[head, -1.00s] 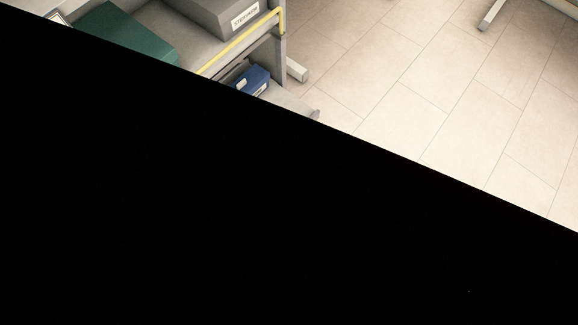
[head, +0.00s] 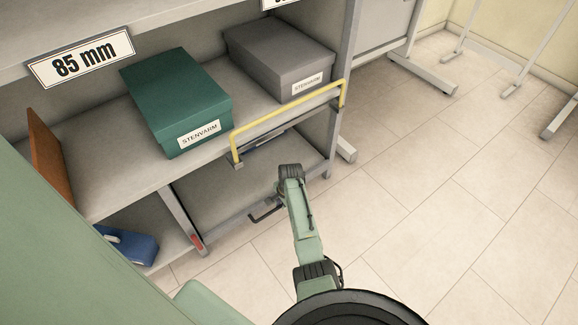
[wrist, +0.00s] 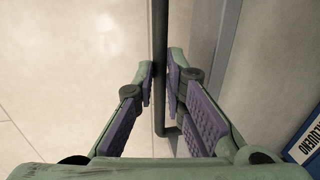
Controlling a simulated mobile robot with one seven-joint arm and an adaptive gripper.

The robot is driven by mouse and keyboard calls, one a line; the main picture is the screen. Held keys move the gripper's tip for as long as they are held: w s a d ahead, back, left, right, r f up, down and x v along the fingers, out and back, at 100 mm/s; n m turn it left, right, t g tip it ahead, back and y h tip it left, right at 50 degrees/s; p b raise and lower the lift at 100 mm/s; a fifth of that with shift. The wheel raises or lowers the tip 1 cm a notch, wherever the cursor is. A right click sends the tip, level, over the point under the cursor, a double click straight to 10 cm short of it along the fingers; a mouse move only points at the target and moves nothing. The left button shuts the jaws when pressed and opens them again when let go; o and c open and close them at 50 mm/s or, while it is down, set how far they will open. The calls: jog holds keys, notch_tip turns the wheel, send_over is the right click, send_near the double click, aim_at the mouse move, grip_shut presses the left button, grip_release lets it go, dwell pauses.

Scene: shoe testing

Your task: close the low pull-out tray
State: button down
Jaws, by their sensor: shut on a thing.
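The low pull-out tray (head: 228,190) is a grey surface at the bottom of the shelf unit in the head view. A dark bar handle (head: 264,214) stands out from its front edge. My gripper (head: 280,188) is at this handle, its fingers mostly hidden behind my arm. In the wrist view, my gripper (wrist: 163,72) is shut on the handle (wrist: 160,35), which runs between the two purple-padded fingers. How far out the tray stands is hard to tell.
A blue object (head: 128,245) lies low at left. A blue labelled item (wrist: 305,140) is at the wrist view's right.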

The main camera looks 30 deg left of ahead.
jog(key=shift+w+a, duration=0.1)
jog(key=shift+a, duration=0.15)
jog(key=shift+r, duration=0.1)
jog(key=c, duration=1.7)
grip_release()
jog(key=shift+a, duration=0.1)
jog(key=shift+o, duration=0.2)
notch_tip(320, 180, up, 12)
jog(key=d, duration=0.2)
jog(key=shift+s+d+f, duration=0.2)
jog(key=shift+s, duration=0.2)
